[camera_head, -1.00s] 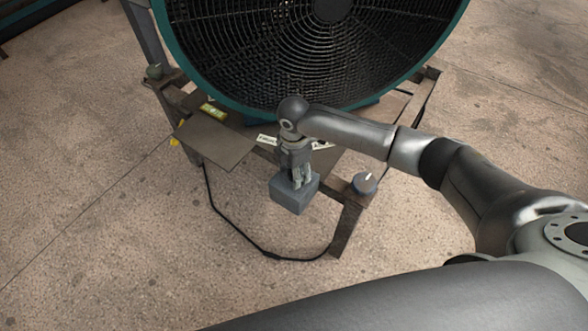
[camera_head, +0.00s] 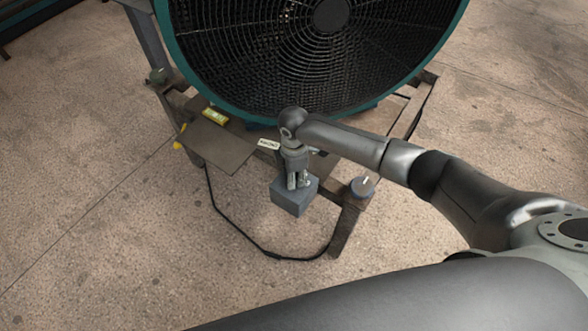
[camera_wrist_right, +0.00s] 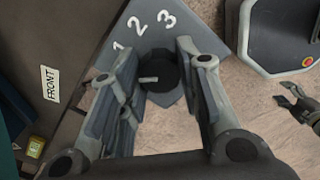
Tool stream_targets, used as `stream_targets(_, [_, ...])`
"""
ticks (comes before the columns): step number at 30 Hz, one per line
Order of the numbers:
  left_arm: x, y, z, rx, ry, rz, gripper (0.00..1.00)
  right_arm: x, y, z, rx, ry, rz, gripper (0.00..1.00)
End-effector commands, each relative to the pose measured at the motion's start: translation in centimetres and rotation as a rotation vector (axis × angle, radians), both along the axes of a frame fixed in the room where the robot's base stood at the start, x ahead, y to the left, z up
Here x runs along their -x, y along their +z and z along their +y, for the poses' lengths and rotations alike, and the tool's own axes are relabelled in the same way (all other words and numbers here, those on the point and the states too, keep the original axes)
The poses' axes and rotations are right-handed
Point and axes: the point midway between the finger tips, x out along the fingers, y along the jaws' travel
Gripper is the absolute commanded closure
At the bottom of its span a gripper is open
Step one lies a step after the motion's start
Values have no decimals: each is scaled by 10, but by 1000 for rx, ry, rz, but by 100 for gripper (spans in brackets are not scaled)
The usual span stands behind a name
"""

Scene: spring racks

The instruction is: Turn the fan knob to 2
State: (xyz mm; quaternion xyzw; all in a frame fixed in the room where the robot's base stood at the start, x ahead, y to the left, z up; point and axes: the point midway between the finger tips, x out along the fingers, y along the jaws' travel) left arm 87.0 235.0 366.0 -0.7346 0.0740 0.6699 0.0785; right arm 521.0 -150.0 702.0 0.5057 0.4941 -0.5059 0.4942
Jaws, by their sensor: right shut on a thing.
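The fan knob (camera_wrist_right: 160,82) is black with a short pale mark. It sits on a blue-grey box below the white numbers 1, 2 and 3 in the right wrist view. The mark lies nearly level across the knob; I cannot tell which number it points to. My right gripper (camera_wrist_right: 158,95) is shut on the knob, one finger on each side. In the head view my right gripper (camera_head: 299,184) points down at the box (camera_head: 292,203) and hides the knob. My left gripper (camera_wrist_right: 295,100) shows at the right edge of the right wrist view, its fingers apart and empty.
The big teal-rimmed fan (camera_head: 320,60) stands behind the gripper on a rusty stand. A FRONT label (camera_head: 268,144) and a yellow level (camera_head: 215,115) lie left. A black cable (camera_head: 262,247) loops on the floor.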

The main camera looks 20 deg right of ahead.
Motion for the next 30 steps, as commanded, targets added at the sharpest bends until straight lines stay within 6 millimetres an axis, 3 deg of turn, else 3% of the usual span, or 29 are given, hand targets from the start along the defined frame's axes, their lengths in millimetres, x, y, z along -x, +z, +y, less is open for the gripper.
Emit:
stream_targets(1, [0, 12, 0, 0, 0, 0, 45, 1, 5, 1, -2, -45, 4, 92])
stream_targets(12, [0, 47, 0, 0, 0, 0, 45, 1, 4, 1, 0, -398, 4, 92])
stream_targets(30, [0, 86, 0, 0, 1, 0, 45, 1, 2, 1, -1, -919, 3, 92])
